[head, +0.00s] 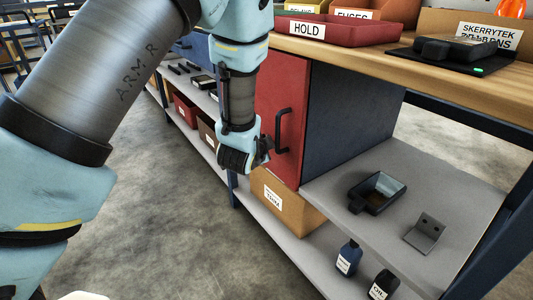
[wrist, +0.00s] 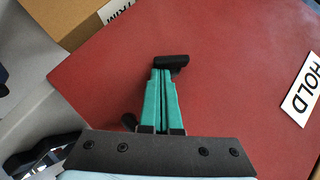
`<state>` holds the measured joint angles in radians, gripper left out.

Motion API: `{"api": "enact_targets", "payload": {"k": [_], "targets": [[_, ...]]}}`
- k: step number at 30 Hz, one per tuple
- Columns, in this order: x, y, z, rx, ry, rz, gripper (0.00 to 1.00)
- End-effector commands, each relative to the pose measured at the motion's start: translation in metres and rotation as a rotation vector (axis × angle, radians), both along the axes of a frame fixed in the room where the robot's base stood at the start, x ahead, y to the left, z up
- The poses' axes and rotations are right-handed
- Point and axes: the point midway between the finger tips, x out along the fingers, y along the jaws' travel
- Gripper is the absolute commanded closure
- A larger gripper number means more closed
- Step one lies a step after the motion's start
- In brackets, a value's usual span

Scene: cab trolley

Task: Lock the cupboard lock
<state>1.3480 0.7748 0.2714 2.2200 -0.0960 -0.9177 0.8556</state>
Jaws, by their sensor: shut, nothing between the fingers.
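The cupboard is on the trolley's lower level, with a red door (head: 280,115) that looks closed. My gripper (head: 266,150) is in front of the door, just left of the handle. In the wrist view its teal fingers (wrist: 160,80) are shut together over the red door (wrist: 230,80). A short black part (wrist: 172,62) shows at the fingertips; I cannot tell whether it is the lock or whether they touch it. Another black part (wrist: 129,122) shows beside the fingers, partly hidden. The lock is not clear in the head view.
A worktop (head: 430,70) with a red HOLD tray (head: 345,33) overhangs the cupboard. A cardboard box (head: 290,207) stands below the door. The grey shelf (head: 420,190) at right carries a black device (head: 377,192) and a metal bracket (head: 425,233). Floor is clear in front.

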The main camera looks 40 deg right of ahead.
Motion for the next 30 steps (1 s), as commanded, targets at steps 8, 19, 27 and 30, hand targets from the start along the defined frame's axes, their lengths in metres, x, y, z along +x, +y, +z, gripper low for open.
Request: {"api": "enact_targets", "payload": {"k": [8,19,27,30], "targets": [[-0.003,0.000,-0.014,-0.010,-0.198,-0.001,1.00],[-0.002,0.000,-0.021,-0.023,-0.437,-0.001,1.00],[-0.001,0.000,-0.024,-0.031,-0.573,0.000,1.00],[0.000,0.000,-0.021,-0.032,-0.566,0.001,1.00]]}}
